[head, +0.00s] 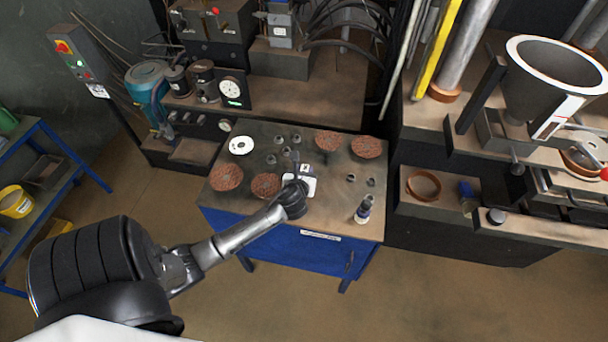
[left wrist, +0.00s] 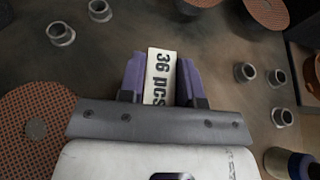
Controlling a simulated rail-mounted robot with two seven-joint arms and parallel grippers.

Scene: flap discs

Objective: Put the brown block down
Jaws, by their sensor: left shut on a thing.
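My left gripper (left wrist: 163,82) is shut on a small block (left wrist: 160,76) in the left wrist view. The block sits between the two purple fingers. Its facing side is cream with the black print "36 pcs"; no brown side shows, and the fingers cover its flanks. In the head view my left gripper (head: 298,167) is over the middle of the blue bench's brown top (head: 327,207). The block is too small there to make out clearly. I cannot tell whether it touches the bench top. My right gripper is not in view.
Reddish-brown flap discs (head: 226,177) lie left of the gripper and at the back right. A white disc (head: 241,145) and several metal nuts (head: 283,150) lie near. A small bottle (head: 363,209) stands at the front right. The bench top is partly bare between them.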

